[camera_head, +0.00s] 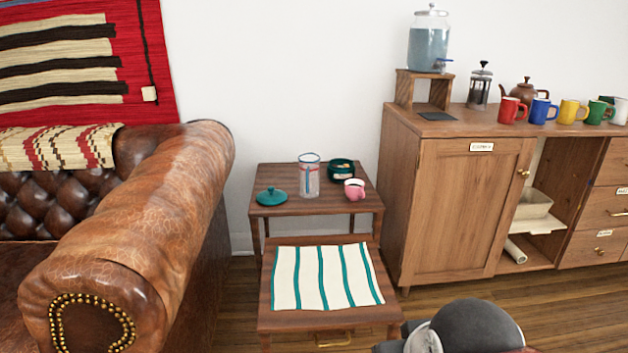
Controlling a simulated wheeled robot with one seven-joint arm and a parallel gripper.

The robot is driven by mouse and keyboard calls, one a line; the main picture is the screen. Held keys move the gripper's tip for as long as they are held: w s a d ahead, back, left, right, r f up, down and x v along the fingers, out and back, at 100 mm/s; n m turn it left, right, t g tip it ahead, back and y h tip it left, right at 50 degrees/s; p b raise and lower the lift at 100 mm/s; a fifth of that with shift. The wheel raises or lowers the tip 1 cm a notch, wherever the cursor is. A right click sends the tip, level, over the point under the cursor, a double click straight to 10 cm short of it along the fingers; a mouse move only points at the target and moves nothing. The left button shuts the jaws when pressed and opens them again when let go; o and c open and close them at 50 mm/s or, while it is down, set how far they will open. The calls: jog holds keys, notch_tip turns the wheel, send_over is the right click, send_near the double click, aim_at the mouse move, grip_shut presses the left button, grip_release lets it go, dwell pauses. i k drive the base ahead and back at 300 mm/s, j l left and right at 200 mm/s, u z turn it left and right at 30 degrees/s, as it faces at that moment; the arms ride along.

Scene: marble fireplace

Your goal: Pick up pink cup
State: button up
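A small pink cup (355,192) with a pale rim stands upright near the right side of a small wooden side table (290,210), between the leather sofa and the wooden cabinet. A dark teal pot or bowl (341,171) stands just behind the cup. A clear glass (309,177) with blue and red marks stands to its left, and a teal lid (271,196) lies further left. Rounded grey and black parts at the bottom edge look like my arm. My gripper's fingers do not show.
A lower table (268,322) with a green-striped cloth (325,277) stands in front. A brown leather sofa (140,230) flanks it on the left. A cabinet (450,210) on the right bears a water dispenser (428,45), a French press (481,88), a teapot and several mugs.

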aim_at(357, 193)
jog(key=i+l, duration=0.25)
jog(key=i, duration=0.25)
jog(key=i+l, duration=0.25)
jog(key=i, duration=0.2)
